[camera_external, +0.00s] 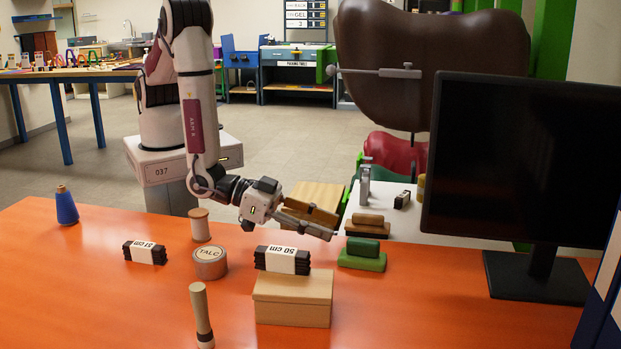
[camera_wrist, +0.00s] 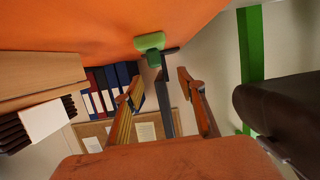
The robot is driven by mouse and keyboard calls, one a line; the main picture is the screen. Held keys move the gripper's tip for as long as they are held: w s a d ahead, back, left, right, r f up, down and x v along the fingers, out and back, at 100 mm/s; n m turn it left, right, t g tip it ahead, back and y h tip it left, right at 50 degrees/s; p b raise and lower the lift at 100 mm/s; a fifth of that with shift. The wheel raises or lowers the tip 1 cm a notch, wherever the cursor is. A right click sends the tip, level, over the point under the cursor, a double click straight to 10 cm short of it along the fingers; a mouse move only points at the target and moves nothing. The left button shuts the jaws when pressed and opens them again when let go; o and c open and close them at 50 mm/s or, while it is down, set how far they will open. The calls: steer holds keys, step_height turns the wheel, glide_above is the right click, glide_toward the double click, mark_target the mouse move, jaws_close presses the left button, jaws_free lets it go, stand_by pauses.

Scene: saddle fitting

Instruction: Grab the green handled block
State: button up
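The green handled block (camera_external: 361,262) stands on the orange table, right of the cardboard box. It has a lighter green base and a darker green handle on top. In the wrist view the green block (camera_wrist: 149,41) shows small, beyond the fingertips and slightly left of the gap between them. My gripper (camera_external: 333,229) is above the table, up and to the left of the block, tilted and pointing right. In the wrist view the fingers of my gripper (camera_wrist: 160,77) are apart with nothing held between them. They do not touch the block.
A cardboard box (camera_external: 292,304) carrying a black bundle labelled 50 cm (camera_external: 282,260) stands left of the block. A brown handled block (camera_external: 367,225) is behind it on a white surface. A monitor (camera_external: 520,170) stands on the right. The table in front of the block is clear.

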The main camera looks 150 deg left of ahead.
mark_target(359, 240)
steer(key=shift+x, duration=1.2)
steer(key=shift+w, duration=0.1)
steer(key=shift+w+a, duration=0.15)
steer(key=shift+w+d+x, duration=0.1)
steer(key=shift+d+x, duration=0.05)
steer(key=shift+x, duration=1.05)
steer(key=shift+w+d+x, duration=0.1)
steer(key=shift+w+x, duration=0.05)
steer(key=shift+x, duration=1.1)
steer(key=shift+s, duration=0.1)
jaws_close()
